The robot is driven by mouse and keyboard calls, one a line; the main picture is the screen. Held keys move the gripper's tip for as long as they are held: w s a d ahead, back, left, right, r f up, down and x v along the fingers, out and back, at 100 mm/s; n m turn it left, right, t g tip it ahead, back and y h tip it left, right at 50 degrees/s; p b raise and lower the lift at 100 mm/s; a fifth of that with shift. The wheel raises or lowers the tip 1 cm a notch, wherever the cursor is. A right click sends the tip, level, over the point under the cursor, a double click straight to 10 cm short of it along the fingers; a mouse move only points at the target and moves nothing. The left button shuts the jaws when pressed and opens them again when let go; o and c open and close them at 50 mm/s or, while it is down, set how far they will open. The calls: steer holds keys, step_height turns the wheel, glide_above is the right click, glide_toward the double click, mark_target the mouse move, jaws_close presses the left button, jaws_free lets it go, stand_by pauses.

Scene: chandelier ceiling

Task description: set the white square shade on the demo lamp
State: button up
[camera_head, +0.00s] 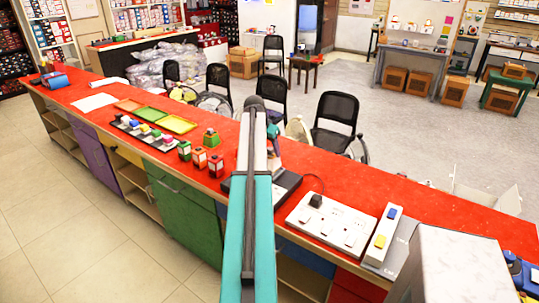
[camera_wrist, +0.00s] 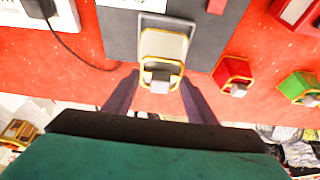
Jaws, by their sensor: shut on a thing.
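In the wrist view, my gripper (camera_wrist: 160,79) has its two purple fingers on either side of a pale, gold-edged shade with a grey knob, which I take as the white square shade (camera_wrist: 165,45). The gripper is shut on it. The shade shows over a dark grey base (camera_wrist: 118,38) on the red counter; whether it touches the base I cannot tell. I cannot make out the demo lamp clearly. In the head view, my arm hides the gripper and the shade, and part of the dark base (camera_head: 288,187) shows beside it.
A red shade (camera_wrist: 235,70) and a green shade (camera_wrist: 298,84) stand nearby on the right in the wrist view. In the head view, a white panel (camera_head: 345,235) with a black plug lies right of my arm. Colored trays (camera_head: 178,124) and a row of small items are left.

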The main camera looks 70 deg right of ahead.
steer(key=shift+f+p, duration=0.45)
steer(key=shift+f, duration=1.1)
steer(key=shift+f, duration=0.1)
steer(key=o, duration=1.4)
steer(key=shift+a+r, duration=0.1)
steer(key=shift+r, duration=0.15)
steer(key=shift+b+v, duration=1.35)
steer(key=shift+v, duration=4.55)
steer(key=shift+a+f, duration=0.1)
